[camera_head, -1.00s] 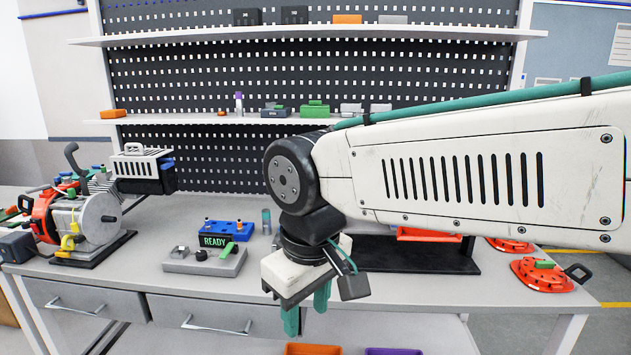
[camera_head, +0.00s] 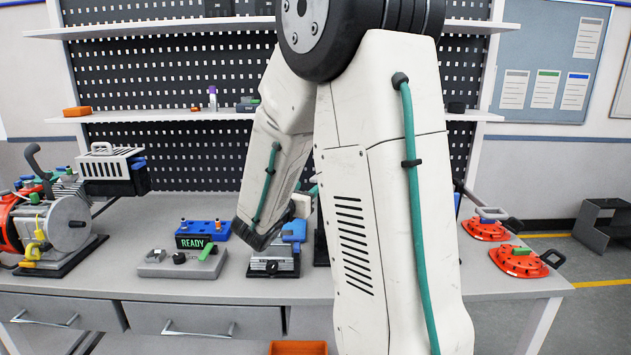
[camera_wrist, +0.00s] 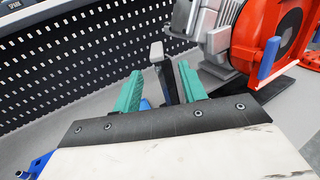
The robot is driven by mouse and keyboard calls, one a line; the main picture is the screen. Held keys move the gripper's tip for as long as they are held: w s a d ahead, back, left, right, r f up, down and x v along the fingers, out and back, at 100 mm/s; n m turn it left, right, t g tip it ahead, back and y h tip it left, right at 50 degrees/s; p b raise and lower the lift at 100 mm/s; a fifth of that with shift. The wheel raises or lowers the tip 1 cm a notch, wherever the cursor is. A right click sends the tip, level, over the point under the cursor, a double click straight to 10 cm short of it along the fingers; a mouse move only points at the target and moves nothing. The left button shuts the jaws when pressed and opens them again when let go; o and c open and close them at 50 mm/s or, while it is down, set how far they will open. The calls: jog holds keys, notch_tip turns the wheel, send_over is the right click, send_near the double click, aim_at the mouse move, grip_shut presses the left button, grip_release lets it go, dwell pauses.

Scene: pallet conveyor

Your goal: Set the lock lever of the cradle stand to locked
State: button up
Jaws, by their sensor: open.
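In the wrist view my gripper (camera_wrist: 160,74) is open, with its two teal fingers spread apart. An upright dark post with a light grey top (camera_wrist: 157,52) shows in the gap between them; it looks like a lever, but I cannot tell whether the fingers touch it. To its right is a red round housing (camera_wrist: 253,40) with a grey ribbed body and a blue handle (camera_wrist: 269,58), on a dark base that appears to be the cradle stand (camera_wrist: 275,88). In the head view my arm hides most of this stand and the gripper. The lever's setting is unclear.
In the head view a motor (camera_head: 70,222) stands at the left. A grey panel with a green lever (camera_head: 207,251) and a READY display (camera_head: 194,242) lies beside a small fixture (camera_head: 273,264). Red discs (camera_head: 519,261) lie at the right. A pegboard (camera_wrist: 70,70) stands behind.

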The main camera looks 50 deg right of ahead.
aim_at(312, 182)
jog(key=shift+w+d+f, duration=0.1)
jog(key=shift+w+d, duration=0.2)
jog(key=x, duration=0.7)
jog(key=shift+w+d, duration=0.1)
jog(key=shift+w, duration=0.1)
grip_shut()
